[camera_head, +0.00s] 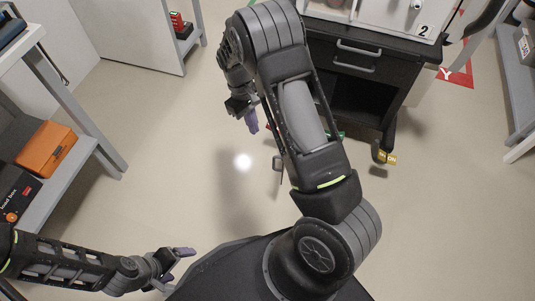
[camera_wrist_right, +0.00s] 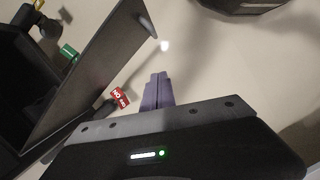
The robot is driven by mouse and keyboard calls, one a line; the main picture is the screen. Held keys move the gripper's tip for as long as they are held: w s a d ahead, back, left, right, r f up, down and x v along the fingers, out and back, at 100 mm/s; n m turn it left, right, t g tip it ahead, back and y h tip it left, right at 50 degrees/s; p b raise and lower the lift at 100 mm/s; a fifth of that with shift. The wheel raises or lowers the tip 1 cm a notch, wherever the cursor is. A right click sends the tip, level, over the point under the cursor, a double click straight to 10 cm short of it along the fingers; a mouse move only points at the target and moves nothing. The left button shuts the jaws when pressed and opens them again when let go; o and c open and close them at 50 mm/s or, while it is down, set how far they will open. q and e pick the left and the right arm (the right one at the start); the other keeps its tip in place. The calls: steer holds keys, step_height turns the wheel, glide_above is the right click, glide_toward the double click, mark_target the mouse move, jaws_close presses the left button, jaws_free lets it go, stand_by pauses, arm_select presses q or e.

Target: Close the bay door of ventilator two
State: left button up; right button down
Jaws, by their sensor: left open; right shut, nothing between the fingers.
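Ventilator two's cart (camera_head: 378,42), a dark cabinet marked "2", stands at the top right of the head view. Its lower bay (camera_head: 350,98) is open and dark inside. The bay door (camera_wrist_right: 95,72) is a flat dark panel, swung out, at the left of the right wrist view; my right arm hides most of it in the head view. My right gripper (camera_head: 252,122) is shut and empty, left of the cart. In the wrist view its purple fingers (camera_wrist_right: 157,92) are right of the door, apparently apart from it. My left gripper (camera_head: 184,266) is open and empty at bottom left.
A brass-coloured caster (camera_head: 383,155) is under the cart, and a red tag (camera_wrist_right: 120,97) is near the door. A shelf with an orange case (camera_head: 46,149) stands at left, another shelf (camera_head: 520,85) at right. The floor (camera_head: 150,130) between is clear.

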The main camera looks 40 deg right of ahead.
steer(key=shift+f, duration=0.15)
steer(key=s+d+f+b, duration=0.1)
steer(key=s+f+b, duration=0.2)
steer(key=s+f, duration=0.3)
steer(key=x, duration=0.3)
steer(key=shift+w+f+b, duration=0.15)
steer(key=shift+f+b, duration=0.15)
